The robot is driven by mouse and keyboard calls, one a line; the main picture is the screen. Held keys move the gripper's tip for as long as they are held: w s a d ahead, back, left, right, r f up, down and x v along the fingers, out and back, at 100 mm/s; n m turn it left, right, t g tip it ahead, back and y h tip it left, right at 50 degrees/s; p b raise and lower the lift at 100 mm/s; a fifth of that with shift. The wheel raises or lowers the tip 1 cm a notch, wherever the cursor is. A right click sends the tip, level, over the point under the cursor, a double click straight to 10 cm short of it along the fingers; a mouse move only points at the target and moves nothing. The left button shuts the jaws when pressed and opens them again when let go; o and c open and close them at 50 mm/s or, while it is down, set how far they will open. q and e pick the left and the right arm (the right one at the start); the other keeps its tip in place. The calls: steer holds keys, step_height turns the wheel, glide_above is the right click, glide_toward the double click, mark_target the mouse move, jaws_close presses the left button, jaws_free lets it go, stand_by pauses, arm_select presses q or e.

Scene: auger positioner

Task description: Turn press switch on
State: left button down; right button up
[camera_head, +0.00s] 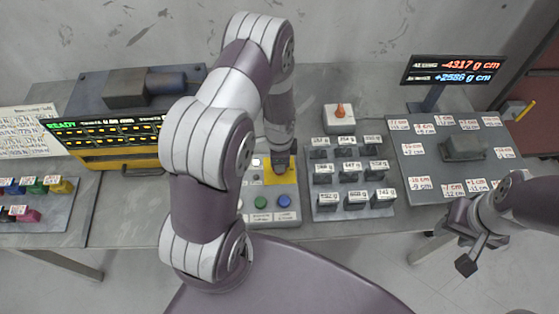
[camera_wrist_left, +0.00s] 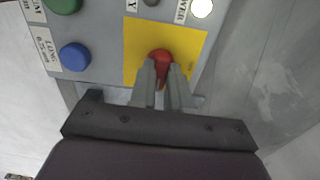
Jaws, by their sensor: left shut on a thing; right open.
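The control panel (camera_head: 275,217) stands on the table with a yellow plate (camera_head: 290,178) at its upper right. In the left wrist view, a red knob (camera_wrist_left: 160,56) sits on the yellow plate (camera_wrist_left: 187,40). My left gripper (camera_wrist_left: 165,78) is shut on the red knob, its fingertips at the near side; their tips partly hide it. In the head view my left gripper (camera_head: 281,163) reaches down over the yellow plate and hides the knob. My right gripper (camera_head: 472,255) is open and empty, off the table's front edge at the right.
A green button (camera_head: 260,202) and a blue button (camera_head: 284,201) are on the panel's lower part. A display (camera_head: 455,70) stands at the right, another lit READY display (camera_head: 100,130) at the left.

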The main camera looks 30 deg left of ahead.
arm_select(q)
steer(key=shift+w, duration=0.1)
steer(key=c, duration=1.1)
jaws_free()
step_height(320, 180, up, 13)
steer(key=shift+f+b, duration=0.1)
steer(key=shift+b, duration=0.55)
